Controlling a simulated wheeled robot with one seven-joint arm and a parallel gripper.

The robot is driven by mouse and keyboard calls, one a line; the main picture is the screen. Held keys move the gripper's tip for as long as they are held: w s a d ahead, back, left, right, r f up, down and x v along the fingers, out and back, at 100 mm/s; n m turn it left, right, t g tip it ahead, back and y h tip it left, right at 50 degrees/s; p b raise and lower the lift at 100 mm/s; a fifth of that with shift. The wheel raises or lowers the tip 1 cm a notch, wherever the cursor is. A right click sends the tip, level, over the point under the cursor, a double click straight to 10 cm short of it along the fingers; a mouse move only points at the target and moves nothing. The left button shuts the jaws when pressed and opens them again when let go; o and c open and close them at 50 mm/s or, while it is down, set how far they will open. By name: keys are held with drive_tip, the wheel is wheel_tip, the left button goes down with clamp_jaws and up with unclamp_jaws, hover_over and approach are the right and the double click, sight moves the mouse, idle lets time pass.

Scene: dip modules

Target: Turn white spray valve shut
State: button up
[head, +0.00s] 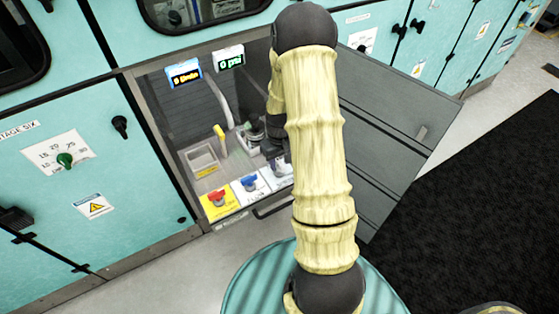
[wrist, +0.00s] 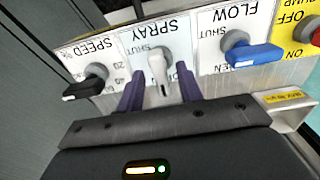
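The white spray valve (wrist: 158,72) is a small lever under an upside-down "SPRAY" label in the wrist view. Its handle points down the picture, toward my gripper, with "SHUT" printed to its upper left. My gripper (wrist: 160,90) is open, with one purple finger on each side of the white handle. A gap shows on both sides, so it does not look gripped.
The blue flow valve (wrist: 252,54) is right of the white one, and the black speed knob (wrist: 88,86) is left. A red pump switch (head: 217,197) sits on a yellow plate. An open grey door (head: 395,135) stands right of my arm.

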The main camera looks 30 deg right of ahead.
drive_tip(key=shift+f, duration=0.1)
clamp_jaws()
drive_tip(key=shift+m, duration=0.5)
drive_tip(key=m+p, duration=0.1)
drive_tip(key=m, duration=0.2)
drive_tip(key=shift+w, duration=0.1)
drive_tip(key=m+p, duration=0.1)
drive_tip(key=m, duration=0.4)
drive_tip(key=m+p, duration=0.1)
drive_tip(key=m, duration=0.3)
drive_tip(key=shift+m+p, duration=0.85)
drive_tip(key=shift+m, duration=1.65)
